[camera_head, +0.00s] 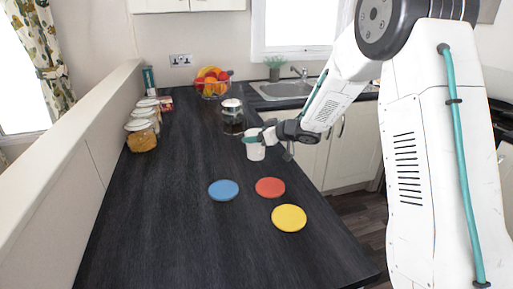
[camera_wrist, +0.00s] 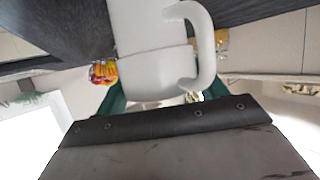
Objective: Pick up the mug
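The white mug (camera_head: 256,152) is at the right edge of the dark counter, upright in the head view. My gripper (camera_head: 262,140) is at its upper part, reaching in from the right. In the wrist view the mug (camera_wrist: 150,62) fills the upper middle, with its handle on the right. Teal fingers (camera_wrist: 160,98) show at both sides of the mug, so it lies between them. I cannot tell whether the fingers press on it, or whether its base touches the counter.
Blue (camera_head: 223,190), red (camera_head: 270,187) and yellow (camera_head: 289,218) discs lie on the counter nearer me. A dark glass jar (camera_head: 232,118) stands just behind the mug. Several jars (camera_head: 141,136) line the left wall. A fruit bowl (camera_head: 211,86) and sink (camera_head: 285,90) are at the back.

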